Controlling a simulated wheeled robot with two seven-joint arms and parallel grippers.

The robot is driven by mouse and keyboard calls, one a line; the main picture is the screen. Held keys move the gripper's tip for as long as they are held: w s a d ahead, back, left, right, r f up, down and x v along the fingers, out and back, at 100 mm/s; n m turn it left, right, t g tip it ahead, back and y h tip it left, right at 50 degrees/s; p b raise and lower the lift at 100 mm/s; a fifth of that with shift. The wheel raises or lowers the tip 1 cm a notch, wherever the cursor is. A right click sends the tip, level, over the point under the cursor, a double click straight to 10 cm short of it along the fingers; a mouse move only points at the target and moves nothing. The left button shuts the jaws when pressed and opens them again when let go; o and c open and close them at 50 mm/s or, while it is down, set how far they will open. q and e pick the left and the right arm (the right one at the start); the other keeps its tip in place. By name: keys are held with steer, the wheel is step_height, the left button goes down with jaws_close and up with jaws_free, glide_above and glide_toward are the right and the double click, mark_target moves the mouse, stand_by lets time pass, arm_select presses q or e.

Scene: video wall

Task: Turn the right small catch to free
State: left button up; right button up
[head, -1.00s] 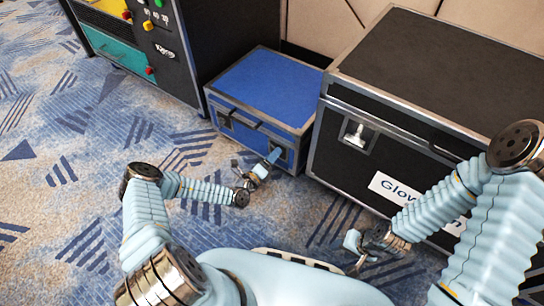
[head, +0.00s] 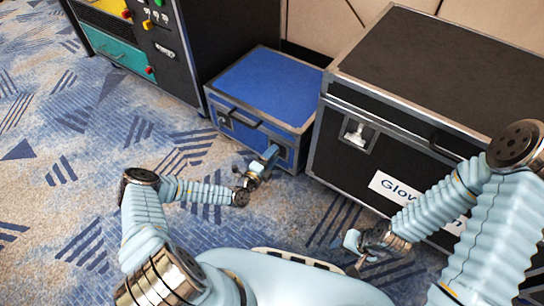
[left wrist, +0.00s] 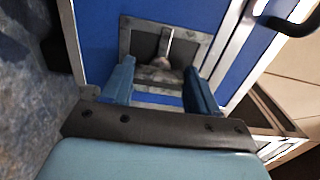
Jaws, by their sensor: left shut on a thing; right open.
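The blue case (head: 270,80) stands on the carpet with metal edges and a black handle (head: 240,118) on its front. Its right small catch sits in a recessed metal plate at the front's right end, mostly hidden by my gripper in the head view. In the left wrist view the catch (left wrist: 163,64) shows between the fingers, with a thin pale bar above it. My left gripper (head: 272,153) is shut on the catch; its blue fingers (left wrist: 161,88) stand on either side of it. My right gripper (head: 354,246) is open and empty, low in front of the black case.
A large black case (head: 345,170) with a silver latch (head: 355,133) and a white label (head: 395,188) stands close on the right. A dark cabinet (head: 165,50) with coloured knobs stands at the left. The patterned carpet in front is clear.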

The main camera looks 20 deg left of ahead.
arm_select(q)
steer(key=o, duration=1.1)
steer(key=shift+c, duration=0.2)
steer(key=shift+s, duration=0.1)
steer(key=p+v, duration=0.1)
steer(key=v, duration=1.2)
steer(key=shift+s+a+p, duration=0.15)
steer(key=shift+s+p, duration=0.15)
steer(key=shift+p, duration=0.1)
